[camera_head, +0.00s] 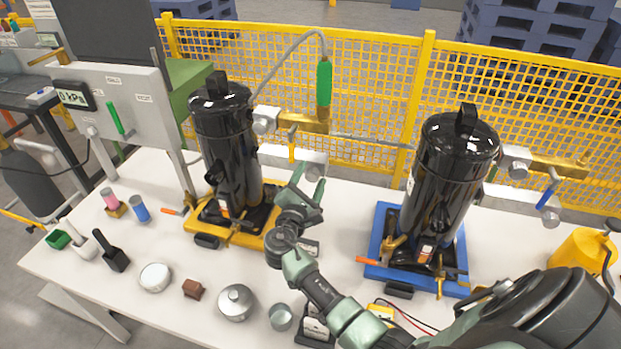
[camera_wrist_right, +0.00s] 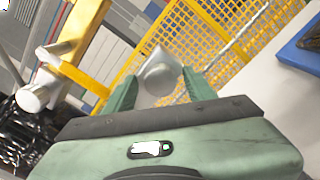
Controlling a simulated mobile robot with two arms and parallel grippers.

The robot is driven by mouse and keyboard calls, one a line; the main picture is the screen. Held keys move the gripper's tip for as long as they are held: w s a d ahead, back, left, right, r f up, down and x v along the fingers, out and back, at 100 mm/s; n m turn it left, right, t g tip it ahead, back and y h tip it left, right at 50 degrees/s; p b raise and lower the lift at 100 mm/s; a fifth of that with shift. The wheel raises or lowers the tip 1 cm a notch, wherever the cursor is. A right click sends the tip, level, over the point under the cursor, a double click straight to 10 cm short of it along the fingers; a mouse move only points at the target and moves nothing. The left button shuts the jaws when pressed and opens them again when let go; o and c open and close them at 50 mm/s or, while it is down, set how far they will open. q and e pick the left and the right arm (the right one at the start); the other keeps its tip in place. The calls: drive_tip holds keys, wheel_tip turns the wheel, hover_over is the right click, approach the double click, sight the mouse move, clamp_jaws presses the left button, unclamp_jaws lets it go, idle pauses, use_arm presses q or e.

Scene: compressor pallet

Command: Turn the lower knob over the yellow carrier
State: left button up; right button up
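The yellow carrier (camera_head: 230,236) bears a black upright compressor (camera_head: 229,140) on the white table. Over its right side are a brass valve (camera_head: 306,124) with a green handle (camera_head: 324,83) and, below it, a silver pipe ending in the lower knob (camera_head: 317,160). My right gripper (camera_head: 309,187) is open just below this knob. In the right wrist view the silver knob (camera_wrist_right: 160,77) shows between the open fingertips (camera_wrist_right: 160,86); I cannot tell whether they touch it. The brass bar (camera_wrist_right: 82,36) is at upper left there. My left gripper is not in view.
A blue carrier (camera_head: 385,255) with a second black compressor (camera_head: 452,180) stands at right. A yellow mesh fence (camera_head: 375,100) runs behind the table.

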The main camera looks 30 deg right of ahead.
drive_tip(key=b+v, duration=0.2)
drive_tip(key=v, duration=0.5)
drive_tip(key=shift+s+a, duration=0.25)
drive_tip(key=shift+s, duration=0.05)
drive_tip(key=shift+f, duration=0.1)
